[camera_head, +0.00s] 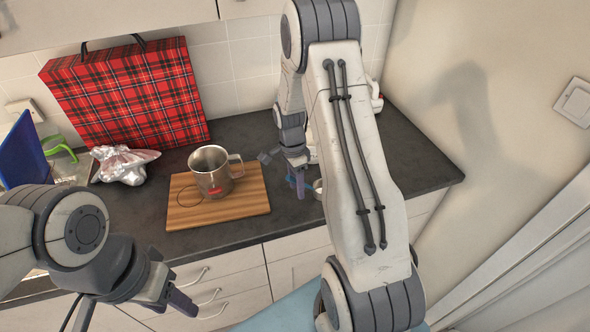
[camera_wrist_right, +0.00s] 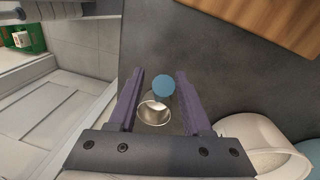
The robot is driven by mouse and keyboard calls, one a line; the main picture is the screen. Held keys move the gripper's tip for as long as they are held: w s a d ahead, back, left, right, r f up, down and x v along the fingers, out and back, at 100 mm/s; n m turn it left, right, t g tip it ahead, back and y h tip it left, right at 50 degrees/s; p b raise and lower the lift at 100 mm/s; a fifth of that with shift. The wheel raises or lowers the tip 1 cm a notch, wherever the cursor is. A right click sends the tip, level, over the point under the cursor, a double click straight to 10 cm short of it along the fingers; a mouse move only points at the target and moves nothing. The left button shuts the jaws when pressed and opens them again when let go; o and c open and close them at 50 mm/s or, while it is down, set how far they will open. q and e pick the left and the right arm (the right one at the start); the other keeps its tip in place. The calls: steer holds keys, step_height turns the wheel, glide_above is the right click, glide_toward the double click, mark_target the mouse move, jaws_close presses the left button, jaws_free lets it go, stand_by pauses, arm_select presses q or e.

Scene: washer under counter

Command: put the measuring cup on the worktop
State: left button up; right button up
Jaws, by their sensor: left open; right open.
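The measuring cup looks like a small metal cup (camera_wrist_right: 153,112) with a blue end (camera_wrist_right: 164,86), seen between my right fingers in the right wrist view. In the head view its metal bowl (camera_head: 318,187) shows in part beside my right arm, which hides the rest. It appears to rest on the dark grey worktop (camera_head: 240,133), right of the wooden board. My right gripper (camera_wrist_right: 158,82) is open, its fingers on either side of the cup. My left gripper (camera_head: 175,293) is open and empty, in front of the drawers at lower left.
A metal mug (camera_head: 213,174) stands on the wooden board (camera_head: 190,215). A red plaid bag (camera_head: 125,90), a silvery bundle (camera_head: 123,164) and a blue panel (camera_head: 20,150) stand to the left. A white rounded object (camera_wrist_right: 255,140) is close beside my right gripper. The worktop's right front is clear.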

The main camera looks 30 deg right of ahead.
step_height(320, 180, up, 10)
steer(key=w+f+b, duration=0.1)
steer(key=b, duration=0.1)
steer(key=s+a+r+n, duration=0.2)
steer(key=a+r+n, duration=0.15)
steer(key=a, duration=0.35)
steer(key=s+a+r+n, duration=0.2)
steer(key=a+n, duration=0.3)
steer(key=a, duration=0.1)
arm_select(q)
step_height(320, 180, down, 3)
steer(key=shift+r, duration=0.15)
arm_select(e)
steer(key=s+a+n, duration=0.6)
steer(key=s+n, duration=0.3)
steer(key=s, duration=0.1)
steer(key=s+a+r+n+t+y, duration=0.1)
steer(key=s+a+n, duration=0.6)
steer(key=s+n, duration=0.2)
steer(key=shift+s+t, duration=0.3)
steer(key=shift+s, duration=0.2)
